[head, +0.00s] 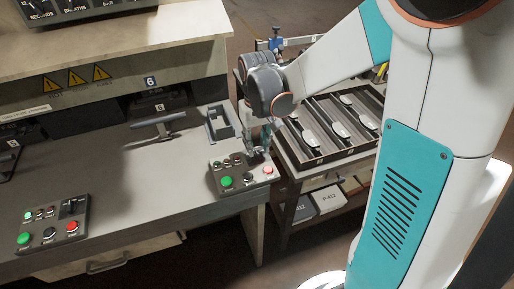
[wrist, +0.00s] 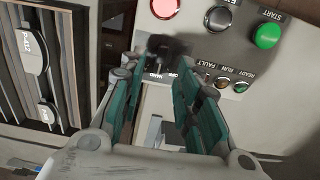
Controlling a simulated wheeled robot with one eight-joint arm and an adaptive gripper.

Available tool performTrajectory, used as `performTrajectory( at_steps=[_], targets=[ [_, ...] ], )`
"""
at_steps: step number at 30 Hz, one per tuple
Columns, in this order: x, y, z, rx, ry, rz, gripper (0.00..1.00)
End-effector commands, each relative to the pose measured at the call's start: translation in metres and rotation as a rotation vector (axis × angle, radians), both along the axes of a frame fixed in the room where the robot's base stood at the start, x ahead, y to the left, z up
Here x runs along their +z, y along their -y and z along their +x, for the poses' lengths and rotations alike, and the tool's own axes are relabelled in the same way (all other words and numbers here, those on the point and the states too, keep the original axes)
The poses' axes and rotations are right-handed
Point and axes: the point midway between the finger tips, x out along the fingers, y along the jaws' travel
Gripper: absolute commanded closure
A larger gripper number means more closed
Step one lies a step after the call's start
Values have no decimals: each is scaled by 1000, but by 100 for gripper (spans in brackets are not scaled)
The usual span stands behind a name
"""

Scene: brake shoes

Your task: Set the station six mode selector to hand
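The station six control panel (head: 240,172) sits at the right end of the grey bench, with a green start button, a black button and a red button. Its mode selector, a dark knob (wrist: 167,46), shows in the wrist view beside small HAND and OFF labels. Its pointing direction is too dark to read. My gripper (head: 258,150) is over the panel's back part. In the wrist view my gripper (wrist: 158,54) has its teal fingers apart, one on each side of the knob. I cannot tell whether they touch it.
A grey holder (head: 219,122) stands just behind the panel. A rack of brake shoes (head: 335,127) is close on the right, and also shows at the left of the wrist view (wrist: 38,60). Another control panel (head: 50,225) sits at the left front. Bench between the panels is clear.

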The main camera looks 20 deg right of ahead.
Motion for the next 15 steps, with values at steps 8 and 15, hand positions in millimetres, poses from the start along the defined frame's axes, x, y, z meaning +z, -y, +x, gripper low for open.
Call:
performTrajectory(
  at_steps=[8, 15],
  targets=[
    [56, 0, 0, 0, 0, 0, 70],
    [85, 0, 0, 0, 0, 0, 70]
  ],
)
